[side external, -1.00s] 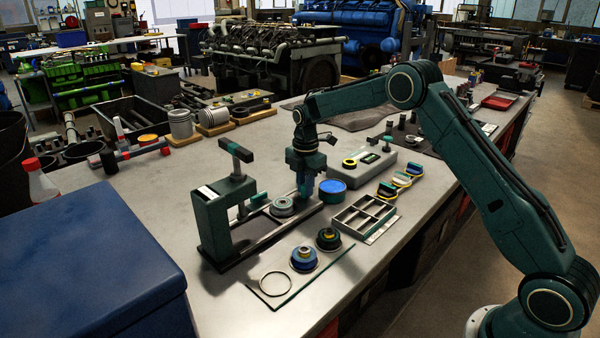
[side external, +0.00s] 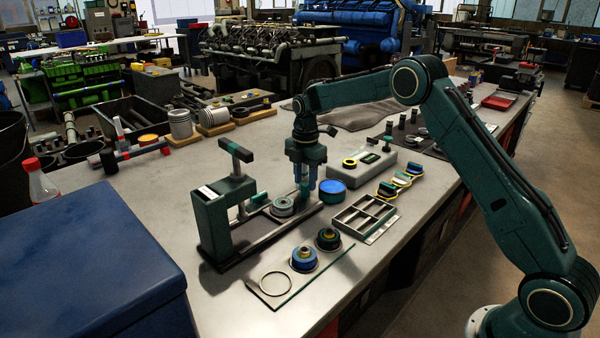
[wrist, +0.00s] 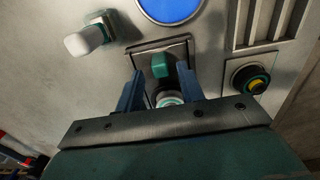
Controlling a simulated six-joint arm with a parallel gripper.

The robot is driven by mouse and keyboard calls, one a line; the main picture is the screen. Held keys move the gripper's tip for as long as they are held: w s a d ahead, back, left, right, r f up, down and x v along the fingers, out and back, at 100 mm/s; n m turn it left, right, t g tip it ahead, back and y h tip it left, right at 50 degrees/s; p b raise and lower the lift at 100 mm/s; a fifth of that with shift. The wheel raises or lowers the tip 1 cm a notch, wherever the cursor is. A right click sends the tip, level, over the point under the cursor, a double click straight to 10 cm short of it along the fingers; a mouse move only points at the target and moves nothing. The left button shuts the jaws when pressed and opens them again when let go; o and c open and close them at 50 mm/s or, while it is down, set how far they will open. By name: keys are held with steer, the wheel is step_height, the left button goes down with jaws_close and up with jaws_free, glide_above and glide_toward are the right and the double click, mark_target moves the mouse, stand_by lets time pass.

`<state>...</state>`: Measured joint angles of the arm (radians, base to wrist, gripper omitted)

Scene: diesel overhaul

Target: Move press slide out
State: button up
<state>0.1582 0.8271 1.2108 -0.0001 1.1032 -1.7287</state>
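The press (side external: 224,213) is a dark green C-frame with a T-handle on top, standing on the bench at left. Its slide rail (side external: 318,212) runs out to the right from the frame. A grey-green round part (side external: 283,206) sits on the slide, and its edge shows in the wrist view (wrist: 169,99). A teal handle (wrist: 160,65) stands at the slide's outer end. My gripper (side external: 305,187) points down over that end. In the wrist view my gripper (wrist: 160,84) is open, its blue fingers on either side of the handle with gaps visible. Finger height against the handle is unclear.
A blue-topped round part (side external: 332,189) stands close to the right of my gripper. A grey divided tray (side external: 364,216) lies in front of it. A plate with a ring (side external: 275,284) and two round parts lies at the front. A grey box (side external: 369,165) stands behind.

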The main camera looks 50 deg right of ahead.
steer(key=shift+r, duration=1.55)
steer(key=shift+r, duration=0.1)
steer(key=shift+r, duration=1.9)
